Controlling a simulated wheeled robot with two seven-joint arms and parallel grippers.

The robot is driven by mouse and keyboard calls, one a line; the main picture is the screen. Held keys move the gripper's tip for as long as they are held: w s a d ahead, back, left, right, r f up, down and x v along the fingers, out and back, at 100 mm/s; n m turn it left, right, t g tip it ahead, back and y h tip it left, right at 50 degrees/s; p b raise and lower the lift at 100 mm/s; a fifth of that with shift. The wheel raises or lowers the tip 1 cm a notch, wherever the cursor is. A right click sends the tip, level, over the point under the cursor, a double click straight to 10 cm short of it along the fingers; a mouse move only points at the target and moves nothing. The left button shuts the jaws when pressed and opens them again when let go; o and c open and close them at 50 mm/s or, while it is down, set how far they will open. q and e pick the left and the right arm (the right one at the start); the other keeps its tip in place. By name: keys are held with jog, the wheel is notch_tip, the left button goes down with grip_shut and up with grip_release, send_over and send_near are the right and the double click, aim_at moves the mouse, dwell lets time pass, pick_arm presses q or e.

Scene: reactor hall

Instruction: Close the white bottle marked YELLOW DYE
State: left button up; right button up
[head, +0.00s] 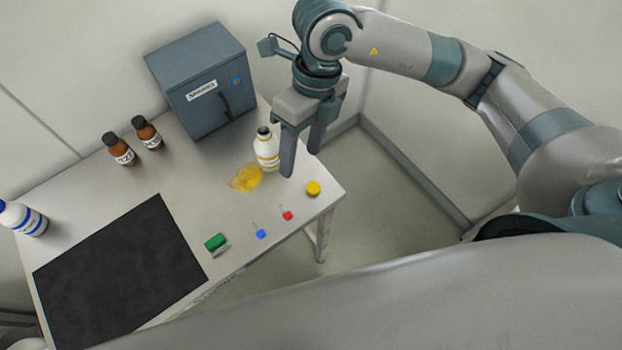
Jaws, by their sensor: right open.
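A white bottle with a yellow-edged label (266,151) stands upright near the right end of the table. Its top shows a dark opening, with no cap on it. A yellow cap (313,188) lies on the table near the right edge, in front and to the right of the bottle. A yellow spill or patch (246,178) lies just left of the bottle's base. My right gripper (302,162) is open and empty, pointing down, just right of the bottle in the picture. Whether it touches the bottle I cannot tell. My left gripper is out of view.
A grey cabinet (203,84) stands at the back. Two brown bottles (119,149) (147,133) stand left of it, and a white-and-blue bottle (22,218) at far left. A black mat (122,272), green item (216,243), blue item (261,234) and red item (287,215) lie in front.

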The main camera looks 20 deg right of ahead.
pick_arm(q)
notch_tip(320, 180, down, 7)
jog(key=b, duration=0.6)
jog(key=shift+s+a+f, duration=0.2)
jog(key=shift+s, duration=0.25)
pick_arm(e)
jog(key=w+d+f+t+h, duration=0.1)
jog(key=w+d+f+h, duration=0.1)
jog(key=w+d+f, duration=0.2)
notch_tip(320, 180, down, 2)
jog(key=shift+d+f+m+t, duration=0.1)
jog(key=shift+d+m+t, duration=0.2)
jog(key=shift+d+m, duration=0.1)
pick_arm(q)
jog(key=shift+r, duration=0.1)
pick_arm(e)
jog(key=p, duration=0.4)
send_over(317, 187)
notch_tip(317, 187, down, 11)
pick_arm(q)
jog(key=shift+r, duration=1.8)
pick_arm(e)
jog(key=shift+f, duration=0.55)
